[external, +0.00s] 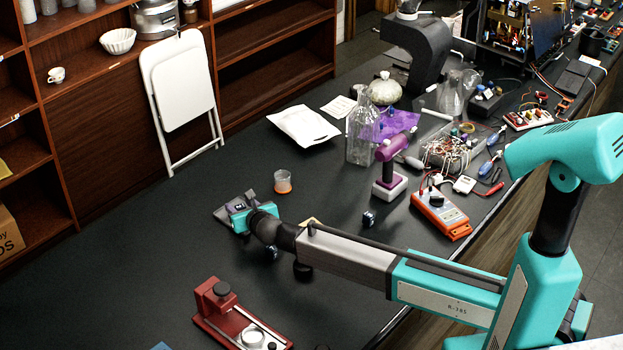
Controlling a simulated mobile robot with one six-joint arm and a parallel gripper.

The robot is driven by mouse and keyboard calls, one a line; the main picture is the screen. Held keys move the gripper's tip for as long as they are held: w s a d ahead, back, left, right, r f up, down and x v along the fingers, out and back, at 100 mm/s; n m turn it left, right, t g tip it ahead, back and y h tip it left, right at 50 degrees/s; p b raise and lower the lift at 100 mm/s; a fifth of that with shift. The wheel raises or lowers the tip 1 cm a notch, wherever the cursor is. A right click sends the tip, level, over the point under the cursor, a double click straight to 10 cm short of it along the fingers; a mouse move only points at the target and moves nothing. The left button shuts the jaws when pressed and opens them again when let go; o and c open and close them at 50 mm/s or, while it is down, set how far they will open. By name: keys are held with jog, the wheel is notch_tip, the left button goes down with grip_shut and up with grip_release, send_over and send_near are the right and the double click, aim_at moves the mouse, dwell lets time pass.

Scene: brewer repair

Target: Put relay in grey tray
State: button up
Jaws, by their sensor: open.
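My gripper (236,206) is low over the dark bench at the centre left, at the end of my outstretched arm. Its jaws are open, but the space between them is too small to see clearly. A flat grey shape (222,214) shows at and beside the jaws; it may be the grey tray, partly hidden by the gripper. A small dark cube with a pale face (369,218) stands on the bench to the right of my gripper, beyond the forearm; it may be the relay. I cannot tell whether anything lies inside the grey shape.
A red device (240,318) is at the front. The left bench is clear.

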jog(key=shift+b+v, duration=1.4)
jog(key=shift+v, duration=4.65)
jog(key=shift+w+d, duration=0.1)
